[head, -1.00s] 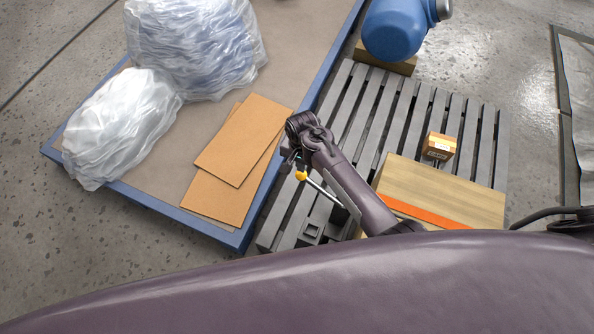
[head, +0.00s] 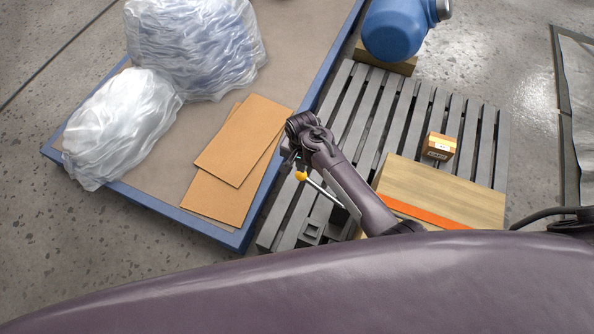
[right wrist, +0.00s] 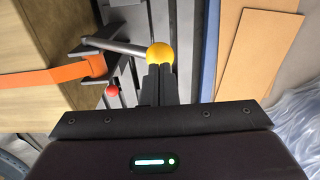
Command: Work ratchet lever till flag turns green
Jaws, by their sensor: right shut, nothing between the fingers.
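The lever is a thin metal rod with a yellow ball knob (head: 300,176) at its end, over the pallet's left side. In the right wrist view the rod (right wrist: 115,46) runs left from the yellow knob (right wrist: 160,56) to a grey bracket (right wrist: 92,50). My right gripper (right wrist: 158,82) is shut and empty, its fingertips right at the knob; I cannot tell whether they touch it. In the head view my right arm partly covers the lever. A small red ball (right wrist: 112,90) shows near the bracket. No green flag shows. My left gripper is out of view.
An orange strap (head: 425,212) crosses a wooden crate (head: 440,190) on the grey slatted pallet (head: 345,110). A small carton (head: 439,146) and a blue tank (head: 395,30) are there too. A blue-edged platform (head: 180,215) at left bears cardboard sheets (head: 240,140) and wrapped bundles (head: 195,45).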

